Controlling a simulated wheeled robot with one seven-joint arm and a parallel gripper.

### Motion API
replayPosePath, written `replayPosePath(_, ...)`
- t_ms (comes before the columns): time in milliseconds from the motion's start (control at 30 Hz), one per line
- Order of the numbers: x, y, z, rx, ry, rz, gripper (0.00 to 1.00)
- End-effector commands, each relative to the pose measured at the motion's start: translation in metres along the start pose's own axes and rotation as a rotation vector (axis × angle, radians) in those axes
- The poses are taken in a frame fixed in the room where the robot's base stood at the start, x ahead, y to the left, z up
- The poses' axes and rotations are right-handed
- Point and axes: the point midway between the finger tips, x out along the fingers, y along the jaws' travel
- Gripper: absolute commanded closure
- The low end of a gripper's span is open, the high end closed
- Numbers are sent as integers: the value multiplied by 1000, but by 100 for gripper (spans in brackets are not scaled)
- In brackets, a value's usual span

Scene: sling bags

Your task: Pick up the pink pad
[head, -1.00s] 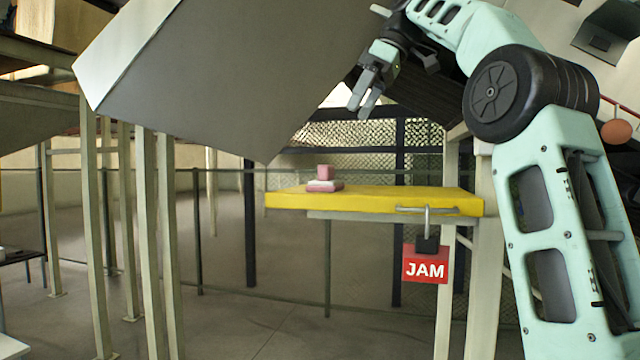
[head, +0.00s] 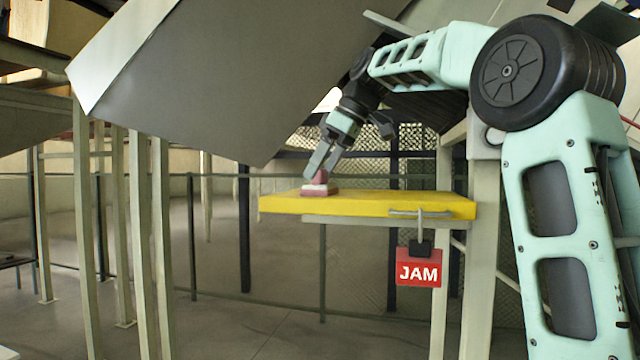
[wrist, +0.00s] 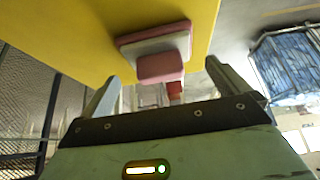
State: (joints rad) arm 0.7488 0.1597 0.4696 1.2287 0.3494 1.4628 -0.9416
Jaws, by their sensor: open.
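A small pink stack sits near the left end of the yellow board. It has a wide pink slab (head: 320,193) at the bottom, a white layer over it and a smaller pink block (head: 319,178) on top. In the wrist view the pink slab (wrist: 155,32) lies against the yellow surface, and the pink block (wrist: 160,68) stands toward me. I cannot tell which pink piece is the pad. My gripper (head: 318,170) is open, with its fingers angled down at the top block. In the wrist view the block lies between the spread fingertips; contact is not clear.
The yellow board (head: 400,203) is otherwise clear on top. A metal handle with a padlock and a red JAM sign (head: 419,272) hangs at its front right. A large grey panel (head: 230,80) slants close to my arm's left. Posts stand at left.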

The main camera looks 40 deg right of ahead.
Motion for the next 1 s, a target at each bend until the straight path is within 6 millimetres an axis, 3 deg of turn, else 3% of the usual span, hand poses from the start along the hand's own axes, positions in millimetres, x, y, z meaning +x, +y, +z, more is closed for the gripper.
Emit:
replayPosePath(233, 27, -1, -1, 1, -1, -1, 0)
replayPosePath(500, 32, -1, -1, 0, 0, 1, 0)
replayPosePath(533, 32, -1, -1, 0, 0, 1, 3)
replayPosePath(667, 31, -1, -1, 0, 0, 1, 39)
replayPosePath(1000, 30, -1, -1, 0, 1, 1, 42)
